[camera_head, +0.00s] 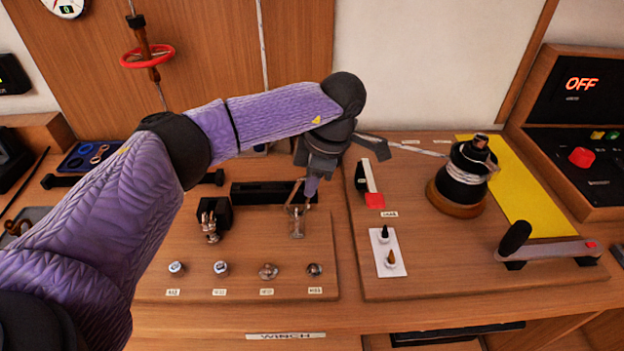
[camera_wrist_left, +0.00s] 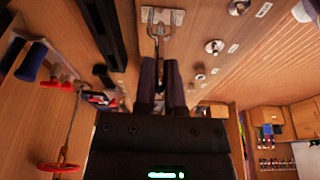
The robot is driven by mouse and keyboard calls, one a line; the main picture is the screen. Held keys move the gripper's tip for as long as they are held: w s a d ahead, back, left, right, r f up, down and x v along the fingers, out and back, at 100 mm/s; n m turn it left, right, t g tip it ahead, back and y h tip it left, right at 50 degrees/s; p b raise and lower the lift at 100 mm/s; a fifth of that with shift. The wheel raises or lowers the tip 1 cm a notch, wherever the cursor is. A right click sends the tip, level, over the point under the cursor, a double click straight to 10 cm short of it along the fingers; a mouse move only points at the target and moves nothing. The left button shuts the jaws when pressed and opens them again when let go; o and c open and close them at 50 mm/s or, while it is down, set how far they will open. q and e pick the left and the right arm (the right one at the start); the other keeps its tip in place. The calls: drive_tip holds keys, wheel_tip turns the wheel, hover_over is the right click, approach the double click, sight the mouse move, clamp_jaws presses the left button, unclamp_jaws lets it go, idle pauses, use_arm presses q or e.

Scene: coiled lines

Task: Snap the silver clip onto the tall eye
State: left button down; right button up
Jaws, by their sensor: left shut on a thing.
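My left gripper (camera_head: 309,190) reaches down over the left wooden board, its fingers close together. In the left wrist view the fingers (camera_wrist_left: 160,68) are shut on a thin silver clip (camera_wrist_left: 158,36). The clip points away from the fingertips, toward a metal fitting (camera_wrist_left: 163,15) with an upright loop, which looks like the tall eye. In the head view this eye (camera_head: 297,226) stands on the board just below the gripper. The clip and eye overlap in both views, so I cannot tell whether they are linked. My right gripper is not in view.
A black block with a metal fitting (camera_head: 210,228) stands left of the eye. Several small round knobs (camera_head: 268,271) line the board's front. A winch drum (camera_head: 464,178) with line and a crank handle (camera_head: 515,237) occupy the right board. A red ring (camera_head: 147,57) hangs behind.

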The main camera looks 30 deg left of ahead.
use_arm(q)
drive_tip(key=c, duration=0.6)
unclamp_jaws()
drive_tip(key=p+v, duration=0.1)
drive_tip(key=v, duration=0.9)
